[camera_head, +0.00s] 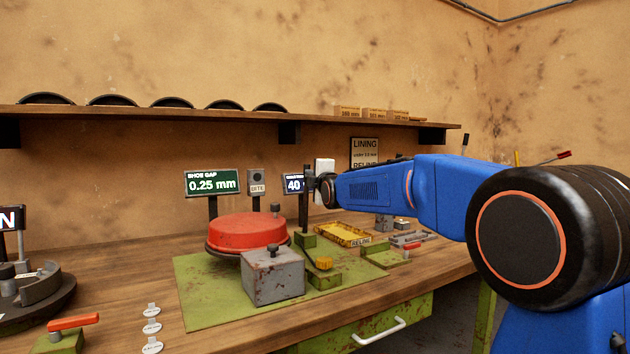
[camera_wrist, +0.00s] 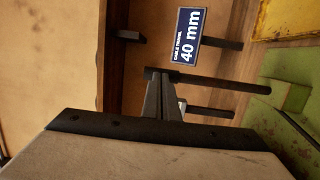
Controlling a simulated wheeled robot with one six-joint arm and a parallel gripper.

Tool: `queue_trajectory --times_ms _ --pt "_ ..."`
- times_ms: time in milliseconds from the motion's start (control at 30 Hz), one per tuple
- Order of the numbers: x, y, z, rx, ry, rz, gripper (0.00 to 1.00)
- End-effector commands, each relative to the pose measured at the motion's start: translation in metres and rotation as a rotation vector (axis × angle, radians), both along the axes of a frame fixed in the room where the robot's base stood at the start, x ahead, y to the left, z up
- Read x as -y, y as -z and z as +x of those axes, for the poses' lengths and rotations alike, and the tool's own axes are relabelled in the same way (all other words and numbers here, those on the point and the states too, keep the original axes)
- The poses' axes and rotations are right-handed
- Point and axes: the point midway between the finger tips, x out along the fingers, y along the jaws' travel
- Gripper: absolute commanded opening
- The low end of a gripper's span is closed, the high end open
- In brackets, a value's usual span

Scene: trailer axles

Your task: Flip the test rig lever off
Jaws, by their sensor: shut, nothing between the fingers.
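A dark upright lever (camera_head: 303,213) stands on a green block on the test rig, in the middle of the bench. In the wrist view the lever (camera_wrist: 220,83) lies sideways across the picture, its base at the green block on the right. My gripper (camera_head: 312,183) is shut and empty beside the upper end of this lever. In the wrist view the fingertips (camera_wrist: 160,76) overlap the lever's end; I cannot tell whether they touch it. The rig's red drum (camera_head: 245,232) and grey box (camera_head: 273,278) stand to the lever's left on a green plate (camera_head: 200,300).
A "CABLE TRAVEL 40 mm" sign (camera_wrist: 188,36) stands behind the lever. A "SHOE GAP 0.25 mm" sign (camera_head: 212,183) is further left. A yellow tray (camera_head: 343,234) lies right of the lever. Red-handled levers sit at front left (camera_head: 73,322) and right (camera_head: 412,246).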

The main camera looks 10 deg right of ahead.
Motion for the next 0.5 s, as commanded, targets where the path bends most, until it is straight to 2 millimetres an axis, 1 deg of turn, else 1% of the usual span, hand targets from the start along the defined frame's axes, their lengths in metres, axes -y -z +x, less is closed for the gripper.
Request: queue_trajectory --times_ms 500 --pt "-0.019 -0.008 0.059 -0.010 0.000 -0.002 0.00"
